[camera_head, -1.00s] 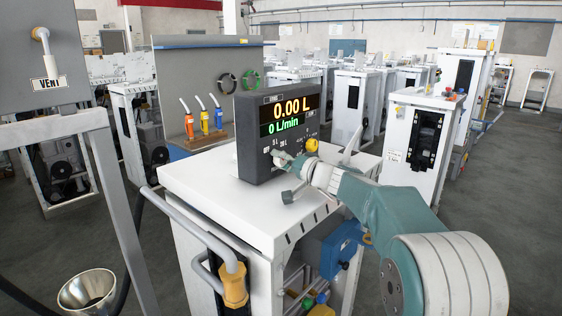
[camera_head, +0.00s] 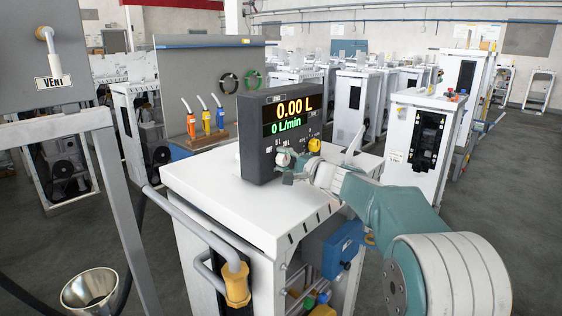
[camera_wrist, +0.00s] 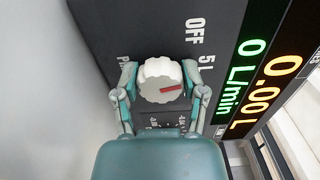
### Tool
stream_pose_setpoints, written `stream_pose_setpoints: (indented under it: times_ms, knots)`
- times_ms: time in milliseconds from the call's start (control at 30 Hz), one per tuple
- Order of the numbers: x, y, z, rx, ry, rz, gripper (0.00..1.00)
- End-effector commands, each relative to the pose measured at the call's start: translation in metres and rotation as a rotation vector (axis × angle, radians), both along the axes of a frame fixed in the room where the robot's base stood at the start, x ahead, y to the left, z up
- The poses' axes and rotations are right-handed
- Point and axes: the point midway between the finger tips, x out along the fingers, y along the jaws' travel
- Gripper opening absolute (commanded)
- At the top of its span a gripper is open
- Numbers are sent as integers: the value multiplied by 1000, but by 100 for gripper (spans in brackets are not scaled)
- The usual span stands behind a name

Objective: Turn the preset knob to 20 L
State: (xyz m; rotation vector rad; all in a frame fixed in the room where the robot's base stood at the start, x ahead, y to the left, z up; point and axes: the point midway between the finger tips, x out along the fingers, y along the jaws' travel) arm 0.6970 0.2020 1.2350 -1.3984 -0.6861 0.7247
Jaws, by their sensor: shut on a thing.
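The preset knob (camera_wrist: 155,72) is white and ribbed, on the dark panel of the dispenser's display unit (camera_head: 252,135). Its red pointer faces right in the wrist view, a little below the "5 L" label (camera_wrist: 206,65). "OFF" (camera_wrist: 195,30) stands higher up. A label beside the right finger is mostly hidden. My gripper (camera_wrist: 160,88) is shut on the knob, one finger on each side. In the head view my gripper (camera_head: 290,163) is at the lower front of the unit. The display (camera_head: 293,108) reads 0.00 L and 0 L/min.
A yellow button (camera_head: 314,145) sits to the right of the knob. The unit stands on a white cabinet top (camera_head: 225,190). A nozzle with a yellow grip (camera_head: 237,287) hangs at the cabinet's front. A metal funnel (camera_head: 90,290) is at the lower left.

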Motion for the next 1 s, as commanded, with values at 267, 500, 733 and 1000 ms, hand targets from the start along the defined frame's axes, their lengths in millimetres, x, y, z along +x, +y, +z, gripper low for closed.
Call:
stream_pose_setpoints:
  times_ms: [267, 500, 733, 1000]
  knots:
    - [3, -6, -6, 158, 218, -14, 7]
    - [3, -6, -7, 298, 399, -15, 7]
    - [3, -6, -8, 425, 562, -15, 7]
    - [3, -5, -8, 537, 707, -15, 7]
